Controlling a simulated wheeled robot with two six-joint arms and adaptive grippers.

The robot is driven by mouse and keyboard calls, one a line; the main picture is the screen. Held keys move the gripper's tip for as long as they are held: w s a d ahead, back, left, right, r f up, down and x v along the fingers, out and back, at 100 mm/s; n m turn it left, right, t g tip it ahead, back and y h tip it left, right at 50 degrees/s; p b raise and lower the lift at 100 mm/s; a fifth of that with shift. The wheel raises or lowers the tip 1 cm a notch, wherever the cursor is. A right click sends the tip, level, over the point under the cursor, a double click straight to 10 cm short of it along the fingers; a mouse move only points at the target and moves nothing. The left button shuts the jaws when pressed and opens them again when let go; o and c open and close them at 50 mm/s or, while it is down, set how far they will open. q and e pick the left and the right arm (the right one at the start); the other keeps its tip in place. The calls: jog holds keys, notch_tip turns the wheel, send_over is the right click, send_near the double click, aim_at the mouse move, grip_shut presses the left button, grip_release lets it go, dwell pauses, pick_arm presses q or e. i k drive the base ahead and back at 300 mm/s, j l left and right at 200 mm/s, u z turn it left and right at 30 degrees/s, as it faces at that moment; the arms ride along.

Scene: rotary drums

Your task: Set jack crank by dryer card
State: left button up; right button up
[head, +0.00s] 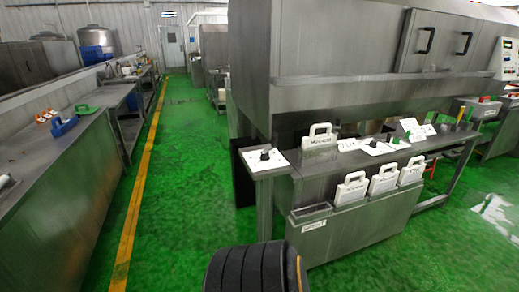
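A white plate with a black knob (265,155) lies on the left end of a steel bench in front of the large machine. A second white plate with a dark knob (374,147) lies further right on it. I cannot tell which, if either, is the jack crank. A white handled card (320,136) stands upright between them. Three similar white cards, a left one (351,188), a middle one (384,179) and a right one (412,171), stand in a steel bin below. Their lettering is too small to read surely. Neither gripper is in view.
The steel bin (350,232) juts out from the bench. Small signs and green-handled items (393,139) stand further right on the bench. A long steel counter (60,165) runs along the left. The green floor (180,200) between is clear, with a yellow line.

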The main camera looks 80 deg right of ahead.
aim_at(265, 154)
jog(key=z, duration=2.8)
